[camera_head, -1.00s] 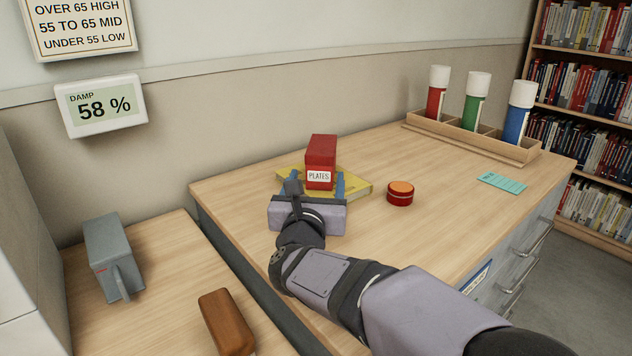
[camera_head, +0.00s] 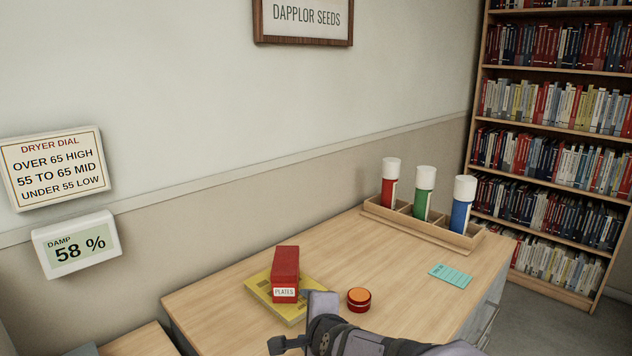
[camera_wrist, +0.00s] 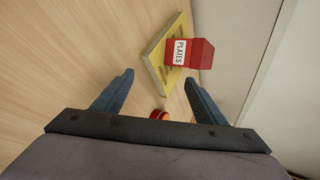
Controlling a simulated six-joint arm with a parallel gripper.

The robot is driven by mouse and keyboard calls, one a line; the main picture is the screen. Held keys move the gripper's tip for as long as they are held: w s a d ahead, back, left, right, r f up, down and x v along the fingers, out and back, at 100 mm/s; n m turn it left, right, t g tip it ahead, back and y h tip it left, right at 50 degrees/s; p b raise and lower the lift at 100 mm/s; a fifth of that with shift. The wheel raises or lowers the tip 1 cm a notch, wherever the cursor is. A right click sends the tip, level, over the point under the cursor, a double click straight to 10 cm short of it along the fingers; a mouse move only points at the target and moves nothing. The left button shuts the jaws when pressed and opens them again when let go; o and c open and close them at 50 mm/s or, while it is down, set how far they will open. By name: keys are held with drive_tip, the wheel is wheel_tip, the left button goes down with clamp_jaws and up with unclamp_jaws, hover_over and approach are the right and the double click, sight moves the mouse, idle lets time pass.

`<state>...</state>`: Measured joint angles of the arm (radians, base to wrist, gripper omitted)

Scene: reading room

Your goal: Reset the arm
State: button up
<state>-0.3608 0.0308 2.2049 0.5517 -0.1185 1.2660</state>
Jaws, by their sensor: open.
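My gripper (camera_wrist: 158,100) is open and empty in the wrist view, its two blue fingers spread apart. In the head view my arm reaches in from the bottom right, and the gripper's fingers are mostly out of sight. A red box labelled PLATES (camera_head: 286,266) rests on a yellow book (camera_head: 262,289) on the wooden desk (camera_head: 385,265). In the wrist view the red box (camera_wrist: 190,52) and yellow book (camera_wrist: 156,55) lie beyond the fingers, clear of them. A small round red tin with an orange top (camera_head: 359,300) stands close to the gripper, to its right.
A wooden rack (camera_head: 440,233) holds a red tube (camera_head: 389,185), a green tube (camera_head: 424,193) and a blue tube (camera_head: 462,205) at the back. A teal card (camera_head: 450,276) lies on the desk. The damp display (camera_head: 76,245) reads 58 %. A bookcase (camera_head: 550,75) stands right.

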drive_tip(key=s+d+r+n+g+h+p, duration=0.1)
drive_tip(key=s+d+n+g+p, duration=0.2)
drive_tip(key=s, duration=0.6)
drive_tip(key=s+d+r+n+g+h+p, duration=0.1)
drive_tip(key=s+d+n+g+p, duration=0.3)
drive_tip(key=s+d+n+p, duration=0.4)
drive_tip(key=s+d+r+n+g+h+p, duration=0.1)
drive_tip(key=s+d+r+n+g+p, duration=0.2)
drive_tip(key=s+d+n+p, duration=0.3)
drive_tip(key=shift+s+g+p, duration=0.6)
drive_tip(key=shift+s+p, duration=0.25)
drive_tip(key=shift+s, duration=1.1)
